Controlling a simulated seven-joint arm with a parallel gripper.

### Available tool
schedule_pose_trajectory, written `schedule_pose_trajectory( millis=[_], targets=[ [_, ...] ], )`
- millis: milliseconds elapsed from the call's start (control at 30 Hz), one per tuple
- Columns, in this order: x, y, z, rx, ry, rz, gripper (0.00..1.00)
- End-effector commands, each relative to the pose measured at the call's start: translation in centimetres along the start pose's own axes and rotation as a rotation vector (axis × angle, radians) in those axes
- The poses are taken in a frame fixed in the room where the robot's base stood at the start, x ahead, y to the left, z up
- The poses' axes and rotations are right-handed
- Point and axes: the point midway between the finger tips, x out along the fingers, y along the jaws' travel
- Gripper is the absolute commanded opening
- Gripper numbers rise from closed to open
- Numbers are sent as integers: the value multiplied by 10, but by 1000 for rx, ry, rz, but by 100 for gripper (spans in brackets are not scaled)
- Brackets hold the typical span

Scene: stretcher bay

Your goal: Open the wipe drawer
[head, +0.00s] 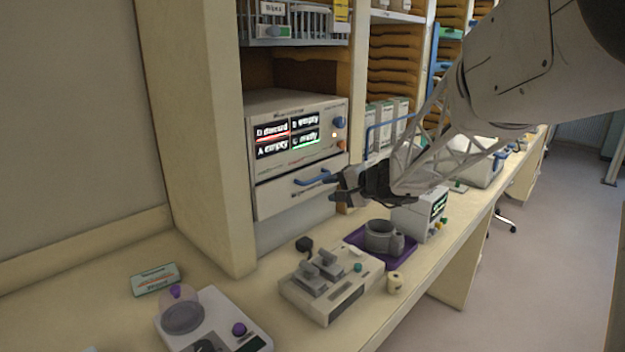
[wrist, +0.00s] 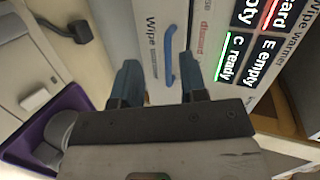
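The wipe drawer (head: 275,199) is the pale front below the display panel of the wipe warmer (head: 290,105), and looks shut. Its blue bar handle (head: 312,179) is on the front; in the wrist view the handle (wrist: 170,55) shows between and beyond my fingertips. My gripper (head: 335,185) is in front of the drawer, near the handle's right end. In the wrist view my gripper (wrist: 159,72) is open, its two dark fingers wide apart with nothing held. I cannot tell whether a finger touches the handle. The display (wrist: 240,50) reads "C ready" in green.
Below my gripper, a grey mug-like vessel (head: 380,236) stands on a purple tray (head: 403,262). A grey device with levers (head: 330,285) and a small display box (head: 418,215) stand nearby on the counter. A shelf post (head: 195,130) rises left of the warmer.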

Motion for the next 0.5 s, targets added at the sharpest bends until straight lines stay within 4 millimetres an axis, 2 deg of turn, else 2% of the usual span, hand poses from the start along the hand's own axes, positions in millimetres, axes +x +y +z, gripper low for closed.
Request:
schedule_pose_trajectory(
  millis=[33,200,333,500],
  targets=[
    [9,3,-15,21,22,-23,40],
    [30,7,-53,73,95,-95,40],
    [38,10,-72,96,131,-127,40],
    [42,10,-80,108,150,-143,40]
  ],
)
